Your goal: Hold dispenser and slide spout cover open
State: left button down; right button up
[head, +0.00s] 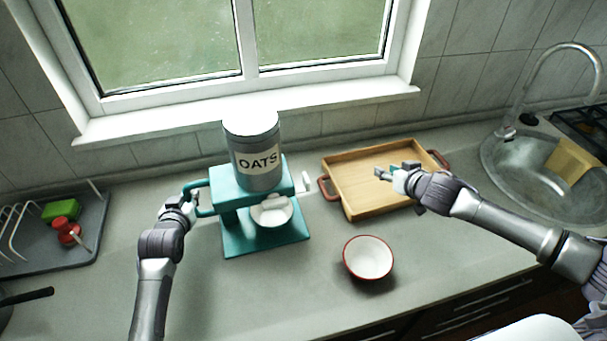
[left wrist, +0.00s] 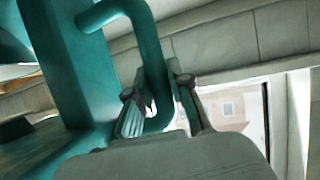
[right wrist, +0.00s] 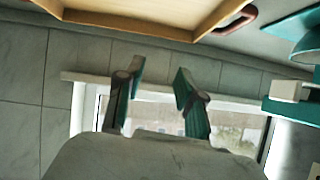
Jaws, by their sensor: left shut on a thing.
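The teal dispenser (head: 229,230) stands on the counter with a grey canister (head: 262,178) marked OATS on top. A white spout piece (head: 271,213) shows at its front, and a white tab (head: 308,182) sticks out at its right side. My left gripper (head: 190,203) is shut on the teal side handle (left wrist: 150,45), which runs between its fingers in the left wrist view. My right gripper (head: 386,174) is open and empty above the wooden tray, right of the dispenser and apart from it. In the right wrist view its fingers (right wrist: 156,92) are spread, with the white tab (right wrist: 290,91) at the right edge.
A wooden tray (head: 340,182) with red-brown handles lies right of the dispenser. A white bowl with a red rim (head: 368,258) stands in front of the tray. A dish rack (head: 30,240) is at the left, a sink (head: 520,170) at the right. The front counter is mostly clear.

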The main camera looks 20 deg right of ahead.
jog(key=s+a+r+n+t+y, duration=0.1)
jog(key=a+r+n+y, duration=0.2)
jog(key=a, duration=0.6)
jog(key=a+r+t+y, duration=0.1)
jog(key=a+r+y, duration=0.3)
jog(key=a, duration=0.6)
notch_tip(320, 180, up, 8)
jog(key=f+m+t+h, duration=0.1)
jog(key=t+h, duration=0.3)
jog(key=h, duration=0.1)
jog(key=s+a+f+m+g+h, duration=0.1)
jog(key=s+f+g, duration=0.1)
jog(key=f, duration=0.4)
jog(key=s+a+f+g+h, duration=0.1)
jog(key=f+g, duration=0.1)
jog(key=f, duration=0.3)
jog(key=x, duration=1.1)
jog(key=shift+d+f, duration=0.2)
jog(key=shift+f, duration=0.15)
grip_shut()
